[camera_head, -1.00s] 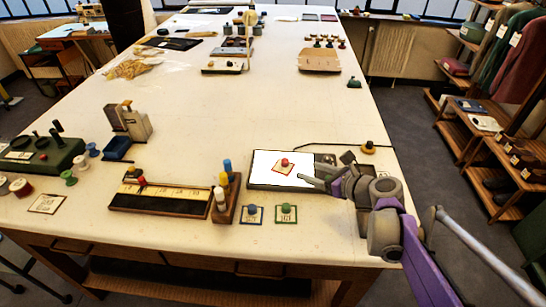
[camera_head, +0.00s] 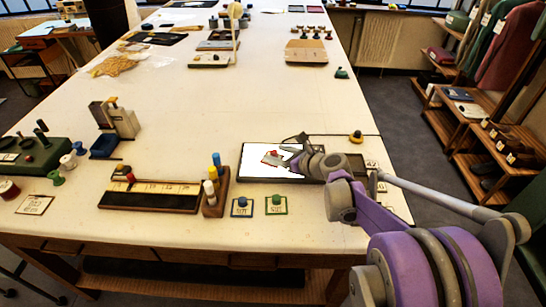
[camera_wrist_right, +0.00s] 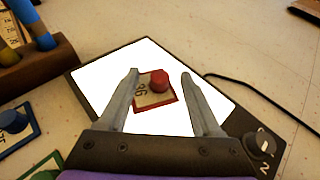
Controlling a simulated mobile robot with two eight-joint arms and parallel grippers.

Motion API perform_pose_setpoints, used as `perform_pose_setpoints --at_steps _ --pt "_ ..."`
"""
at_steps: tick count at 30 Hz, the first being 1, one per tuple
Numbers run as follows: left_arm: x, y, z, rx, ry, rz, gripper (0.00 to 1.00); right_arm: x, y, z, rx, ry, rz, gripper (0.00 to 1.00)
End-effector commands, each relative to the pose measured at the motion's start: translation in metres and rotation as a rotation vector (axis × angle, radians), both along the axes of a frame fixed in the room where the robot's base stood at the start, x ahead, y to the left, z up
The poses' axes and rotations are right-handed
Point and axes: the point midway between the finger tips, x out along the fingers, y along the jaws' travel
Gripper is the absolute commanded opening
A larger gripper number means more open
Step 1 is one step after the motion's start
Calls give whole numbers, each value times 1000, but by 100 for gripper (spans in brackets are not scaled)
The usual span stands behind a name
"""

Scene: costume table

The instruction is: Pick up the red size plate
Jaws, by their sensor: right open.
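The red size plate (camera_wrist_right: 154,91) is a small square card with a red border and a red knob. It lies on the bright white light pad (camera_wrist_right: 92,72); in the head view the plate (camera_head: 271,158) is partly hidden by my right gripper (camera_head: 283,150). In the right wrist view my right gripper (camera_wrist_right: 160,80) is open, with one finger on each side of the plate and gaps between. I cannot tell whether the fingertips touch the pad. My left gripper is not in view.
Blue (camera_head: 242,206) and green (camera_head: 276,204) size plates lie in front of the pad. A wooden block with coloured pegs (camera_head: 216,188) stands left of it, beside a long ruled tray (camera_head: 150,194). A black cable runs behind the pad. The table's middle is clear.

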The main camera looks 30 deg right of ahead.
Motion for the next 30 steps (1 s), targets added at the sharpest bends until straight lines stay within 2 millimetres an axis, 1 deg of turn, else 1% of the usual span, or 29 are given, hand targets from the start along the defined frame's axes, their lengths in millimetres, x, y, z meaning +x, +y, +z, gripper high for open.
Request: perform_pose_setpoints --at_steps 3,4,8,9,11,12,14,15,25,30 --pt "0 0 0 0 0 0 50 0 0 0 0 0 0 66" --pt "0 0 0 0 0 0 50 0 0 0 0 0 0 62" --pt "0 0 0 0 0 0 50 0 0 0 0 0 0 39" --pt "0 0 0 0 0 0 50 0 0 0 0 0 0 32" --pt "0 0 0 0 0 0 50 0 0 0 0 0 0 21" --pt "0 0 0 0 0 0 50 0 0 0 0 0 0 14" --pt "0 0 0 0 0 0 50 0 0 0 0 0 0 3" --pt "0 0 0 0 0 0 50 0 0 0 0 0 0 0" --pt "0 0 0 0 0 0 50 0 0 1 0 0 0 0" --pt "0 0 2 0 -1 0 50 0 0 11 0 0 0 0"
